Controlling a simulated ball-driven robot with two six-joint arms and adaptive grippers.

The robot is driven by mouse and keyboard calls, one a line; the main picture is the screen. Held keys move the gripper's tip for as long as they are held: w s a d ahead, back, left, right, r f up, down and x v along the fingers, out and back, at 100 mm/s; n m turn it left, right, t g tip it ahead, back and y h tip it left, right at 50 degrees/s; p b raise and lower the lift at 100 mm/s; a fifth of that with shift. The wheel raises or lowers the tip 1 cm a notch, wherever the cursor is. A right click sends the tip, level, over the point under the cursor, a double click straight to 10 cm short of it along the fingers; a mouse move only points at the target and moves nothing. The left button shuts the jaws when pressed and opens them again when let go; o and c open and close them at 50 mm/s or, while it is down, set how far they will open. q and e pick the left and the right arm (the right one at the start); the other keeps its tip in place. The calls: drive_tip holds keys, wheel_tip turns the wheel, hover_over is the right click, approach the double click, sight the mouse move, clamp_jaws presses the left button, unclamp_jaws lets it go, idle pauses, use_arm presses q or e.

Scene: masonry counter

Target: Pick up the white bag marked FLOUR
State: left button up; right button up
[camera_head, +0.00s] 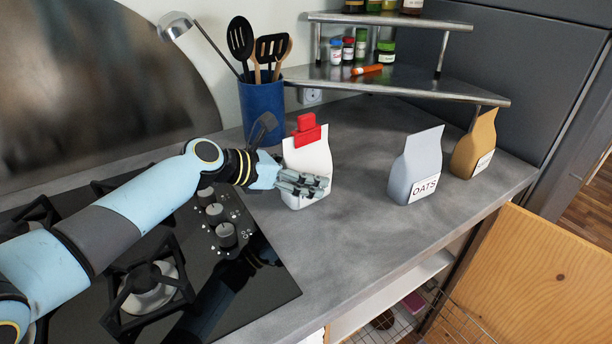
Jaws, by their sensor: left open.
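A white bag (312,156) with a red clip (306,131) on its top stands upright on the counter, right of the cooktop. My left gripper (317,186) is open and lies in front of the bag's lower half. The fingers cover the part where a label might be, so I cannot read FLOUR on it. I cannot tell whether the fingers touch the bag. My right gripper is out of view.
A pale bag marked OATS (418,166) and a tan bag (474,146) stand farther right. A blue utensil crock (262,112) stands behind the white bag. A metal corner shelf (420,84) holds jars. Counter (355,215) between the bags is clear.

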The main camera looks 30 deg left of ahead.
use_arm(q)
drive_tip(key=c, duration=1.8)
drive_tip(key=shift+r, duration=0.1)
drive_tip(key=shift+r, duration=0.1)
